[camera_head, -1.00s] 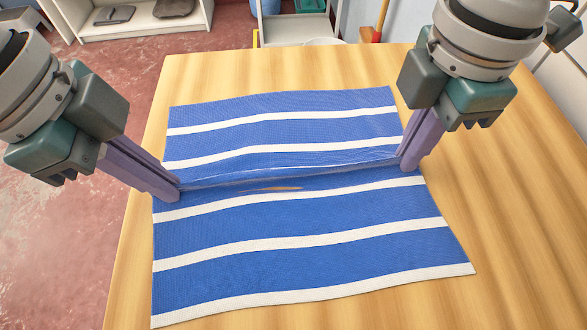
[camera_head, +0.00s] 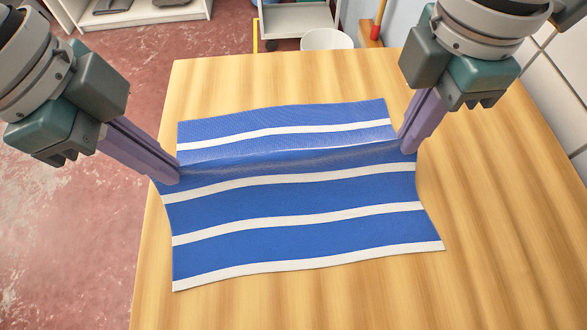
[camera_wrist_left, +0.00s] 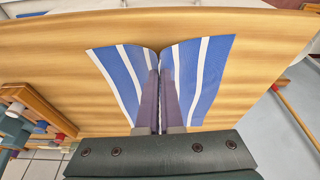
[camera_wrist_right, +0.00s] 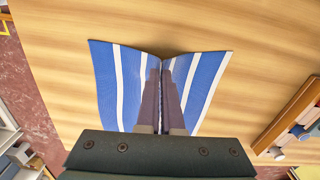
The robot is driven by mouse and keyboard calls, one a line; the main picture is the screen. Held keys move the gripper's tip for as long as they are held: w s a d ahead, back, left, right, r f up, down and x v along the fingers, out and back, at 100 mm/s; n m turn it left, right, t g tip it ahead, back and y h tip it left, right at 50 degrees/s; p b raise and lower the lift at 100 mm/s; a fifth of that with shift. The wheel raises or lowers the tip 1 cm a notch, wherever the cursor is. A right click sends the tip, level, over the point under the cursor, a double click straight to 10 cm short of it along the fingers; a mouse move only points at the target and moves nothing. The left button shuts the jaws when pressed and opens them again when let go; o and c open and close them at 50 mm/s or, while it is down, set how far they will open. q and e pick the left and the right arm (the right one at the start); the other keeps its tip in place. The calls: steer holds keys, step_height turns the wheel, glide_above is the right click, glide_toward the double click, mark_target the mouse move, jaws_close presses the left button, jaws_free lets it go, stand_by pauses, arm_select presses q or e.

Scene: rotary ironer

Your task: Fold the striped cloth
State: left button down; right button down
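The blue cloth with white stripes (camera_head: 300,228) lies on the wooden table, with a raised ridge running across it between my grippers. My left gripper (camera_head: 170,178) is shut on the cloth's left edge; the left wrist view (camera_wrist_left: 160,75) shows its fingers together with cloth on both sides. My right gripper (camera_head: 406,148) is shut on the cloth's right edge, and its closed fingers also show in the right wrist view (camera_wrist_right: 165,75). The part beyond the ridge is shorter in view than the near part. The cloth pinched between the fingertips is hidden.
The wooden table (camera_head: 500,220) is bare right of the cloth and in front of it. Behind the table stand a white bucket (camera_head: 326,40) and a grey cart (camera_head: 297,20). A white shelf (camera_head: 130,14) is at the back left.

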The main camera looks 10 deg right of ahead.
arm_select(q)
step_height(320, 180, up, 14)
steer(key=d+y+p, duration=0.1)
steer(key=y+p, duration=0.2)
steer(key=p, duration=1)
steer(key=shift+w+f, duration=0.1)
steer(key=shift+f, duration=0.1)
